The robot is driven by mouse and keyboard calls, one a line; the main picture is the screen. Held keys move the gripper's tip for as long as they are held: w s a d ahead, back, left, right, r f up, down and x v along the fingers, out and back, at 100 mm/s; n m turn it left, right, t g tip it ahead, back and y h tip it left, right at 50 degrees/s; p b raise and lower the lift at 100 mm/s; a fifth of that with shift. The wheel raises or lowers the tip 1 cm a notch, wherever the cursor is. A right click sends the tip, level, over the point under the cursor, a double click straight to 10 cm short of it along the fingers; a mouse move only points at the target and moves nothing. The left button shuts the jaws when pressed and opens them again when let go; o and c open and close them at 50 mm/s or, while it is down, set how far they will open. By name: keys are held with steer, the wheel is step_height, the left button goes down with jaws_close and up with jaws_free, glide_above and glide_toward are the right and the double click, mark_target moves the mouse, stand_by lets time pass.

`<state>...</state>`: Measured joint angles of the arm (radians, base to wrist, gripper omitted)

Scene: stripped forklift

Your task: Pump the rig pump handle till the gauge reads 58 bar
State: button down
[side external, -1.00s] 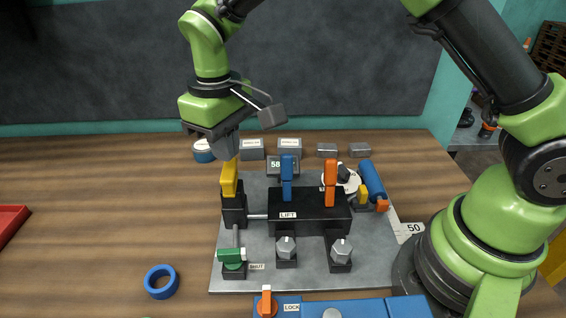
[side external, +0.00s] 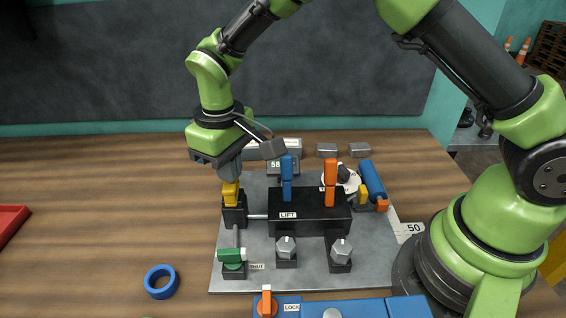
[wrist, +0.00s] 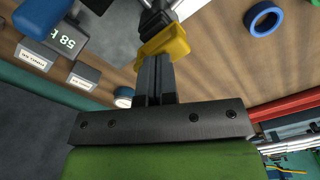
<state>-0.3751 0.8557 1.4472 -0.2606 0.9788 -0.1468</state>
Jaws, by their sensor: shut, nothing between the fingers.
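The yellow pump handle (side external: 231,194) stands on a black block at the left of the grey rig plate (side external: 300,272). My gripper (side external: 230,178) is shut and empty, its fingertips at the top of the handle and seemingly touching it. In the wrist view the closed fingers (wrist: 154,62) meet the yellow handle (wrist: 164,44). The digital gauge (side external: 276,165) behind the rig shows 58. The same display shows in the wrist view (wrist: 62,38), turned over, with the digits of 58.
A black valve block (side external: 310,213) with blue and orange levers stands right of the handle. A green-handled valve (side external: 233,257) and two grey knobs sit in front. A blue ring (side external: 161,281) lies on the table at left. Open table lies left of the plate.

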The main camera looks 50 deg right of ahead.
steer(key=shift+f, duration=0.65)
steer(key=shift+r, duration=3)
steer(key=shift+r, duration=2.5)
steer(key=s+d+r+m+t+y, duration=0.2)
steer(key=s+d+r+m+t, duration=0.1)
steer(key=s+d+r, duration=0.55)
steer(key=s+d+r+m+t, duration=0.1)
steer(key=s+m+t, duration=0.3)
steer(key=s, duration=0.8)
steer(key=shift+s+d, duration=0.15)
steer(key=shift+d, duration=0.65)
